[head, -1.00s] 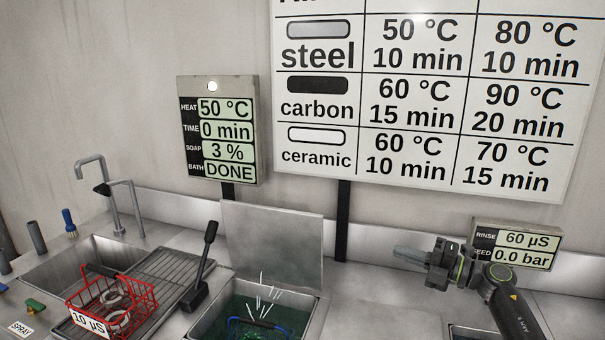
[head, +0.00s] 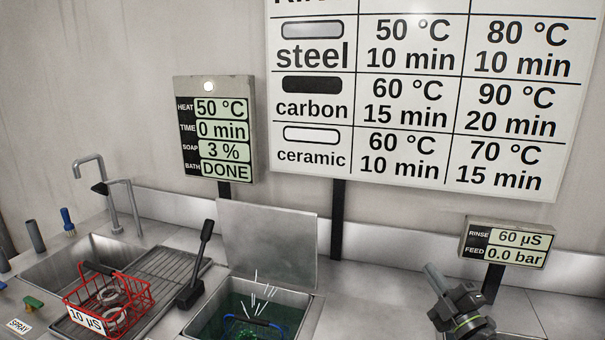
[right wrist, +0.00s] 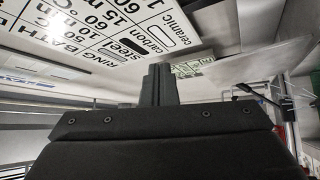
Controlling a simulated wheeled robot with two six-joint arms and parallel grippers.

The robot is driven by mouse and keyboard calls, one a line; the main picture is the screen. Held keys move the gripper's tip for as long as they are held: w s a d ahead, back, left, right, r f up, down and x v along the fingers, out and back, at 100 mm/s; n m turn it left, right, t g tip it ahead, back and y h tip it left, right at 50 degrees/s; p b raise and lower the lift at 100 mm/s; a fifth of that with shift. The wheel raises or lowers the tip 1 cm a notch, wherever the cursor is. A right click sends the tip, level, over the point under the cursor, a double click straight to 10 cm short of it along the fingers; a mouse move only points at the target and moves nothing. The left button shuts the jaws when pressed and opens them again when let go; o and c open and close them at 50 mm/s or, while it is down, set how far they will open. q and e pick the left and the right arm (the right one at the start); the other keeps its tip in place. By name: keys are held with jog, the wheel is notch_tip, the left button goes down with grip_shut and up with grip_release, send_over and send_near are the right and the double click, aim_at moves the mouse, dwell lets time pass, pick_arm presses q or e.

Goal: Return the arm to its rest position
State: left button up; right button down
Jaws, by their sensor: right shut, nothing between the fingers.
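My right gripper (head: 433,278) is at the lower right of the head view, in front of the counter and below the rinse display. Its fingers are shut together with nothing between them, pointing up and to the left. In the right wrist view its closed fingers (right wrist: 159,85) stand up in the middle, clear of any object. The rest of the right arm is mostly cut off by the lower edge of the head view. My left gripper is not in view.
A red basket (head: 146,297) with rings sits on the drainer at left. A bath (head: 196,329) with an open lid (head: 268,245) holds a blue basket (head: 257,322) in green liquid. A black lever (head: 207,232) stands between them. The rinse display (head: 509,243) stands behind my gripper.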

jog(key=s+d+f+m+g+h, duration=0.3)
jog(key=s+d+f+m+h, duration=0.3)
jog(key=s+f+m+h, duration=0.4)
jog(key=s+f+m+g, duration=0.2)
jog(key=s+f+g, duration=0.1)
jog(key=s, duration=0.4)
jog(key=s+f+m+g, duration=0.3)
jog(key=s+f, duration=0.1)
jog(key=s, duration=0.3)
jog(key=s+f+m+g+h, duration=0.1)
jog(key=s+f+m+g, duration=0.1)
jog(key=s, duration=0.5)
jog(key=shift+a+f+m+g, duration=0.35)
jog(key=shift+f+g, duration=0.35)
jog(key=shift+g, duration=0.3)
jog(key=s+a+f+g+y, duration=0.2)
jog(key=s+a+g, duration=0.2)
jog(key=s, duration=0.7)
notch_tip(320, 180, down, 24)
jog(key=d+g, duration=0.1)
jog(key=d, duration=0.1)
jog(key=s+a+f+g+y, duration=0.1)
jog(key=s+f, duration=1.4)
jog(key=shift+s+a+f+m, duration=0.2)
jog(key=shift+a+f+m, duration=0.15)
jog(key=shift+f, duration=0.05)
